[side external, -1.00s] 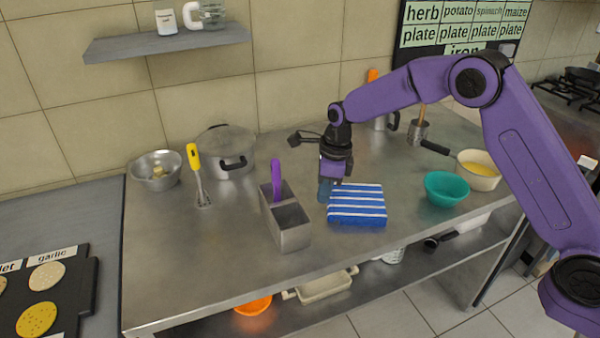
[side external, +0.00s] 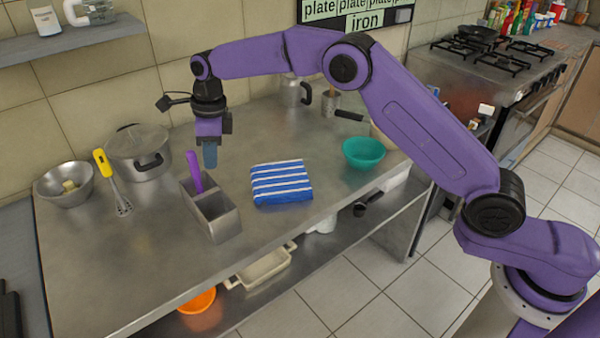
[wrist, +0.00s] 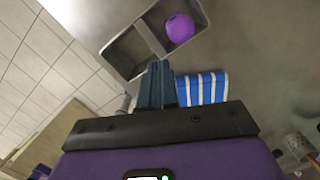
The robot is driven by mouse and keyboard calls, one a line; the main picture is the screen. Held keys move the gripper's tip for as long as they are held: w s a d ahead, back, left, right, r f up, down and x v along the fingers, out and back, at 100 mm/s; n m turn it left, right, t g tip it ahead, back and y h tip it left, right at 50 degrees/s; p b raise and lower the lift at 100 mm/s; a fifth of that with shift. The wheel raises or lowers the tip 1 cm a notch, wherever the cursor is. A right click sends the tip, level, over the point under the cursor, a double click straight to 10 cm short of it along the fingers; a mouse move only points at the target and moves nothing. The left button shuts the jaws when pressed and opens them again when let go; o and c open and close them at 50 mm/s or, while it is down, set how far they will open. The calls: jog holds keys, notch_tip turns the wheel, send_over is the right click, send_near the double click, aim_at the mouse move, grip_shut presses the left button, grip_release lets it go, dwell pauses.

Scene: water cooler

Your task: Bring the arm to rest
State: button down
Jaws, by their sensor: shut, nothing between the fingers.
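My gripper (side external: 210,154) is shut and empty, pointing down above the steel table (side external: 170,255). It hangs just behind and above the metal two-compartment holder (side external: 218,222), which holds a purple-handled utensil (side external: 195,172) in its rear compartment. In the wrist view my closed blue fingers (wrist: 156,84) are seen near the holder (wrist: 128,55) and its purple handle end (wrist: 179,28). The blue-and-white striped cloth (side external: 281,183) lies flat on the table to the right of my gripper. It also shows in the wrist view (wrist: 212,87).
A teal bowl (side external: 363,152) is at the right. A wall shelf (side external: 75,42) is at upper left. The front-left tabletop is clear.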

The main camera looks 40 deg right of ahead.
jog(key=shift+s, duration=0.1)
jog(key=s+d+r+n, duration=0.3)
jog(key=s+n, duration=0.5)
jog(key=s, duration=0.1)
jog(key=s+d+r+n, duration=0.3)
jog(key=s+n, duration=0.6)
jog(key=s+d+f+n, duration=0.1)
jog(key=s+d+n, duration=0.8)
jog(key=s, duration=0.3)
jog(key=s+d+f+n+h, duration=0.1)
jog(key=s+d+n, duration=0.8)
jog(key=s, duration=0.3)
jog(key=shift+s+d+f+n, duration=0.25)
jog(key=shift+s+d+n, duration=0.1)
jog(key=shift+d+n, duration=0.1)
